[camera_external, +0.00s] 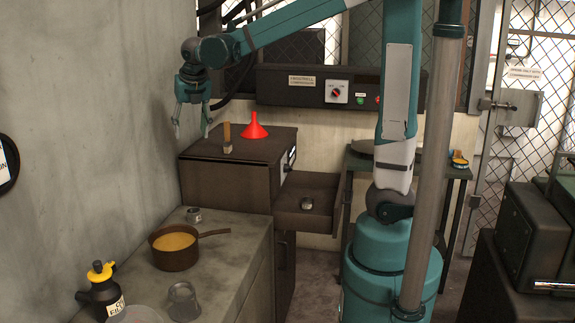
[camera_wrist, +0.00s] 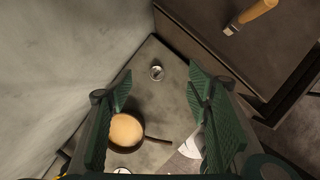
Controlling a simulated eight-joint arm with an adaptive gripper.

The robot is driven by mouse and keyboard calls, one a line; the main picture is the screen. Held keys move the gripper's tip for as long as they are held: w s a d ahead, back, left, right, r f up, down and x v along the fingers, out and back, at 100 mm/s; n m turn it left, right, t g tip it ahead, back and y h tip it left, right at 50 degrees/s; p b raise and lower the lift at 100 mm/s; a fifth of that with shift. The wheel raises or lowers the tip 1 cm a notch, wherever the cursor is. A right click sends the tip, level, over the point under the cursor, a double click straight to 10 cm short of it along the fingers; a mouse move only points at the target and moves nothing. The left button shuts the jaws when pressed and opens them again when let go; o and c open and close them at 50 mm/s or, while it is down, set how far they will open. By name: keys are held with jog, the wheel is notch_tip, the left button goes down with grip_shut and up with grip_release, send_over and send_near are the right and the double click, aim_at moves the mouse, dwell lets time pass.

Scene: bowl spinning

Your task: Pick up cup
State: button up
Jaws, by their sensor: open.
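A grey, cup-like vessel (camera_external: 184,302) stands on the grey counter, near the front in the external view. A small metal tin or cup (camera_external: 193,215) stands farther back on the counter, behind the pan; it also shows in the wrist view (camera_wrist: 156,72), ahead of and between the fingers. I cannot tell which of the two is the cup. My gripper (camera_external: 192,122) is open and empty, pointing down high above the counter. Its two green fingers frame the wrist view (camera_wrist: 160,98). The grey vessel cannot be made out for certain in the wrist view.
A brown pan (camera_external: 174,262) of yellow food has its handle pointing right. A black bottle with yellow top (camera_external: 102,290) stands at front left. A dark cabinet (camera_external: 190,151) beyond the counter bears a brush (camera_external: 227,138) and red funnel (camera_external: 254,127). A wall bounds the left.

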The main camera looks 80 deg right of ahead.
jog(key=a+f, duration=0.1)
jog(key=a, duration=0.1)
send_near(203, 207)
jog(key=shift+s+a+f+n, duration=0.35)
jog(key=shift+a+f+n, duration=0.05)
jog(key=shift+a, duration=0.25)
jog(key=shift+x, duration=1.2)
jog(key=shift+f, duration=0.1)
jog(key=shift+b+x, duration=0.75)
jog(key=shift+x, duration=1.8)
jog(key=c, duration=1)
